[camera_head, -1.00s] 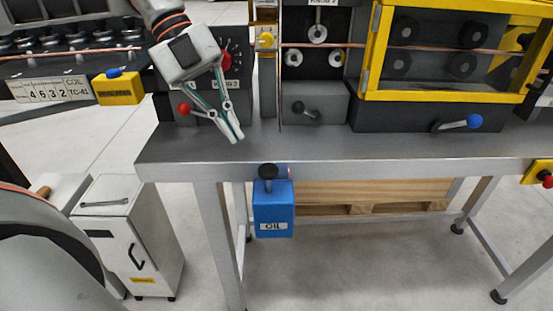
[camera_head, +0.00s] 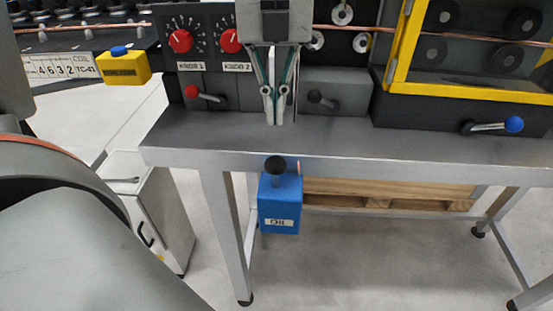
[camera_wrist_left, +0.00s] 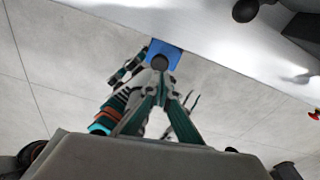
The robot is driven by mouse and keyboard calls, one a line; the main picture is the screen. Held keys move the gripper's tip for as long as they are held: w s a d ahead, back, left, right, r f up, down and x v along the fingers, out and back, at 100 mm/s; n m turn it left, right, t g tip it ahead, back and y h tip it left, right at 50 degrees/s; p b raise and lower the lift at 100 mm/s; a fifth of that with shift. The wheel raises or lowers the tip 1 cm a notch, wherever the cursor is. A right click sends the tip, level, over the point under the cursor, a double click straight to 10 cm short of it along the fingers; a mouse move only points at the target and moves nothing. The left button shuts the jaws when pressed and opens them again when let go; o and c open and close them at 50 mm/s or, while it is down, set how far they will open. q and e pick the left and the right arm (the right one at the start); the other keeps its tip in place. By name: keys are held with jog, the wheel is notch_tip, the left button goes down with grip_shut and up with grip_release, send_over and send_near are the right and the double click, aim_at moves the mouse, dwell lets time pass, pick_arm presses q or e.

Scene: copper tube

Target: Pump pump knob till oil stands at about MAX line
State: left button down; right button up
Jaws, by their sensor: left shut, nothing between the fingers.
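The blue oil box (camera_head: 280,205) with an "OIL" label hangs at the front edge of the table. The black pump knob (camera_head: 275,164) stands on top of it. The knob (camera_wrist_left: 160,63) and box (camera_wrist_left: 165,47) also show in the left wrist view, beyond the fingers. My left gripper (camera_head: 275,122) points downward, shut and empty, above the table front. In the head view its tips are just above the knob, apart from it. No oil level or MAX line can be made out. A jointed part left of the fingers in the wrist view may be my right arm; its jaws are unclear.
Behind the gripper is a panel with red dials (camera_head: 180,41) and a red-knobbed lever (camera_head: 205,95). A yellow-framed cabinet (camera_head: 470,92) with a blue-knobbed lever (camera_head: 493,126) stands right. The table top (camera_head: 350,140) is bare in front. A wooden pallet (camera_head: 390,197) lies below.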

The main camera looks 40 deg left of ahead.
pick_arm(q)
jog(key=b, duration=0.2)
send_over(275, 160)
jog(key=f, duration=0.5)
jog(key=shift+w+a, duration=0.15)
jog(key=shift+w, duration=0.05)
jog(key=shift+f, duration=1)
pick_arm(e)
jog(key=shift+d+f, duration=0.2)
jog(key=shift+f, duration=0.4)
jog(key=shift+f, duration=0.1)
